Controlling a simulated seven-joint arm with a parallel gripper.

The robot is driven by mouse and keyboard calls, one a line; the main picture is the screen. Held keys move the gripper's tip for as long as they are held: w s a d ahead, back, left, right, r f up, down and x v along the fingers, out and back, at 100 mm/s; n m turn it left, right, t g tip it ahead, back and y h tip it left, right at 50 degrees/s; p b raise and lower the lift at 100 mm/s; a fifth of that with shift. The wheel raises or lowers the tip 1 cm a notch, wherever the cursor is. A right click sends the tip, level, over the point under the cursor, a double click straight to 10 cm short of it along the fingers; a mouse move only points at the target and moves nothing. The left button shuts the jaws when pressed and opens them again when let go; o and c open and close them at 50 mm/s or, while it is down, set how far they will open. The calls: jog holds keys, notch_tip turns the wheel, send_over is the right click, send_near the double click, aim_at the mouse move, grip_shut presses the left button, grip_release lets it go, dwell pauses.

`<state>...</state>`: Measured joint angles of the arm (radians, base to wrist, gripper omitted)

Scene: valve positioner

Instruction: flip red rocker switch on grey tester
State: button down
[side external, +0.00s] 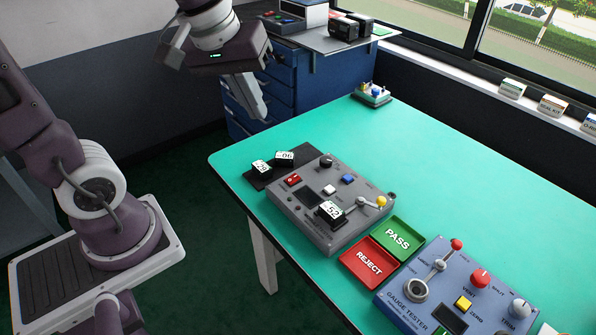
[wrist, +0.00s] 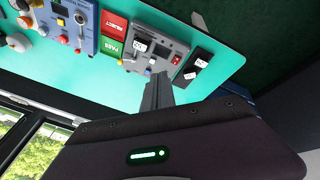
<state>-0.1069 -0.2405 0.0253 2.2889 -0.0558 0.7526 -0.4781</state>
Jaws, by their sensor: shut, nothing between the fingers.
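The grey tester (side external: 323,225) sits on the green table, with a red rocker switch (side external: 292,180) near its left corner. It also has a black knob, a blue button, a white button and a yellow-tipped lever. A black block with a white label (side external: 330,210) stands on the tester near its front. The tester also shows in the wrist view (wrist: 163,41), where the red switch (wrist: 176,60) is small, near the gripper. My gripper (side external: 260,117) is shut and empty, in the air off the table's far left corner, well apart from the switch.
A black mat (side external: 262,181) with two labelled blocks lies left of the tester. Green PASS (side external: 399,237) and red REJECT (side external: 368,262) trays and a blue gauge tester (side external: 408,314) lie to the right. A small item (side external: 371,94) stands at the far edge. The table's far middle is clear.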

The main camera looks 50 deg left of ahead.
jog(key=w+a+f+n+g, duration=0.2)
jog(key=w+a+f+n, duration=0.3)
jog(key=w+f+n, duration=0.3)
jog(key=n, duration=0.3)
send_near(296, 176)
jog(key=f, duration=0.3)
jog(key=w+f, duration=0.1)
jog(key=f, duration=0.2)
jog(key=shift+w+f, duration=0.15)
jog(key=shift+f, duration=0.2)
